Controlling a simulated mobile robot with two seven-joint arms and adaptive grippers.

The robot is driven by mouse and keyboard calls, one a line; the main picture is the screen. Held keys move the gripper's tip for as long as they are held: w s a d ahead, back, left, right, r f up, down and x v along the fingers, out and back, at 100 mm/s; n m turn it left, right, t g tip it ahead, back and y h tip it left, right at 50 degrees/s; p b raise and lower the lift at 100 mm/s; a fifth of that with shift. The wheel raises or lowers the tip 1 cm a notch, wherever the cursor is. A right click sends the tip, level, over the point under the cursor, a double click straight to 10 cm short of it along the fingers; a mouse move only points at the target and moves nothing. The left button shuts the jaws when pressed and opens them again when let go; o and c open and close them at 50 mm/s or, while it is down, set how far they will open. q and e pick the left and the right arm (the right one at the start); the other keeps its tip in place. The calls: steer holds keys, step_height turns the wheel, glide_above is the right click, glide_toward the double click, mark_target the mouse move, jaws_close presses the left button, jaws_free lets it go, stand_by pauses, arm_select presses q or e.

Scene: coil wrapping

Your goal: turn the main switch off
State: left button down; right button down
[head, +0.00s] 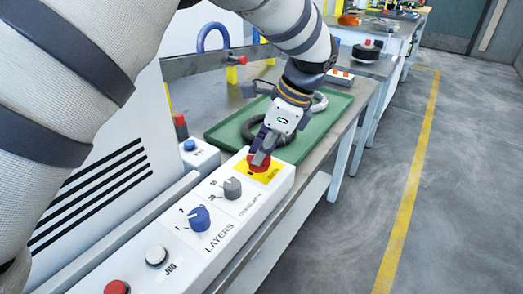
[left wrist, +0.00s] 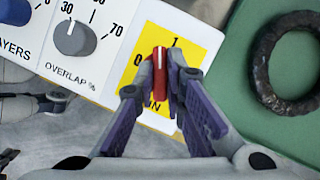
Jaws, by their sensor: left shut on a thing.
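The main switch (head: 257,168) is a red knob on a yellow plate at the far end of the white control panel. My left gripper (head: 264,154) is shut on it from above. In the left wrist view the red knob (left wrist: 160,62) sits between the two fingertips (left wrist: 165,78). The yellow plate (left wrist: 200,54) carries a 1 at its top and a 0 at its left. The knob's white line points roughly up the picture, nearer the 1 than the 0. The fingers hide part of the knob and of the lettering below. My right gripper is not in view.
On the panel stand a grey overlap knob (head: 232,188), a blue layers knob (head: 199,218), a white jog button (head: 157,256) and a red button (head: 117,287). A green tray (head: 226,139) with dark rings lies just beyond. The floor at right is clear.

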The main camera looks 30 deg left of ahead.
arm_select(q)
steer(key=n+g, duration=0.1)
steer(key=n, duration=0.2)
steer(key=n+g+h+b, duration=0.1)
steer(key=n, duration=0.3)
steer(key=shift+w+a+f+h, duration=0.1)
steer(key=shift+w+f+h, duration=0.05)
steer(key=shift+h, duration=0.15)
steer(key=shift+n+g+h, duration=0.4)
steer(key=shift+n+h, duration=0.1)
steer(key=shift+n, duration=0.7)
steer(key=shift+a+n+h, duration=0.15)
steer(key=shift+n+h, duration=0.35)
steer(key=shift+n, duration=1.1)
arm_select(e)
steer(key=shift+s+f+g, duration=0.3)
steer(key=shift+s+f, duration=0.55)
arm_select(q)
steer(key=c, duration=1.7)
jaws_free()
steer(key=shift+o, duration=0.2)
